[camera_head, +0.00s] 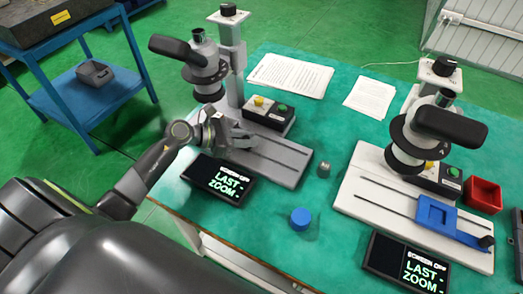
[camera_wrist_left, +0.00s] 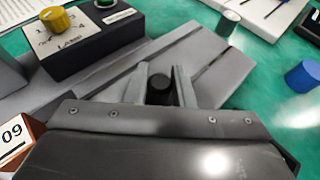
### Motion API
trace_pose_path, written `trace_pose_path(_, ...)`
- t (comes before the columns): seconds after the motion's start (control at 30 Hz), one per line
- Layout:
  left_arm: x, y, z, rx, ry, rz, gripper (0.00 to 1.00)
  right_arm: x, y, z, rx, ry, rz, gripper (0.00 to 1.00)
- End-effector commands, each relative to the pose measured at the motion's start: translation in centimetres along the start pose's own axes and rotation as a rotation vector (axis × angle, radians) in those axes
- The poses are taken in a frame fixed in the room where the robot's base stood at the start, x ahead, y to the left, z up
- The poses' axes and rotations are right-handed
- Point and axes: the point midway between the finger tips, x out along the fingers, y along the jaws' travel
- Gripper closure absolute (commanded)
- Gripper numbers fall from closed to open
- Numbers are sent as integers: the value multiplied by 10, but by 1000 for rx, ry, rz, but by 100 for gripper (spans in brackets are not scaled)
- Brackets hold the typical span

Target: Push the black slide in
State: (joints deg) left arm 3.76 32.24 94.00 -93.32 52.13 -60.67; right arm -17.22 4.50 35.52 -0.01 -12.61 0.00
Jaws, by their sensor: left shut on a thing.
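My left gripper (camera_head: 243,138) reaches in over the grey base (camera_head: 285,160) of the left microscope (camera_head: 205,68). In the left wrist view its two grey fingers (camera_wrist_left: 162,88) are shut on a round black knob (camera_wrist_left: 160,90), one finger on each side. The knob seems to belong to the black slide; the rest of the slide is hidden behind the gripper or cannot be told from the base. In the head view the knob is hidden by the gripper. My right gripper is not in view.
A black lamp box (camera_head: 268,115) stands close behind the gripper. A screen (camera_head: 218,180) lies in front of the base. A small grey cylinder (camera_head: 323,170) and a blue cap (camera_head: 300,218) are to the right. A second microscope (camera_head: 410,145) with a blue slide (camera_head: 437,214) stands further right.

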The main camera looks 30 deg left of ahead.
Motion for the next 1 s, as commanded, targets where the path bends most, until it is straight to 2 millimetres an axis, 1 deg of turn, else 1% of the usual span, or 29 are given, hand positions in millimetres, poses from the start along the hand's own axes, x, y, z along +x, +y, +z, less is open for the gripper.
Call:
trace_pose_path(0.03, -3, 5, -5, 3, 1, 2, 100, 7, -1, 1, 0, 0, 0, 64)
trace_pose_path(0.13, -8, 9, -5, 2, 0, 2, 100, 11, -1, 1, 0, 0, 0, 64)
trace_pose_path(0.57, -12, 14, -4, 2, 1, 5, 100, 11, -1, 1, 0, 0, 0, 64)
trace_pose_path(0.6, -12, 14, -4, 2, 1, 5, 75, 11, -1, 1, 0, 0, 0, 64)
trace_pose_path(0.73, -12, 13, -4, 1, 1, 4, 58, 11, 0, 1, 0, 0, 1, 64)
trace_pose_path(0.77, -12, 13, -4, 1, 1, 4, 56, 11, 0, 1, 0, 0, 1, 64)
trace_pose_path(1.0, -11, 12, -4, 0, 0, 1, 56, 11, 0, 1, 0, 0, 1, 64)
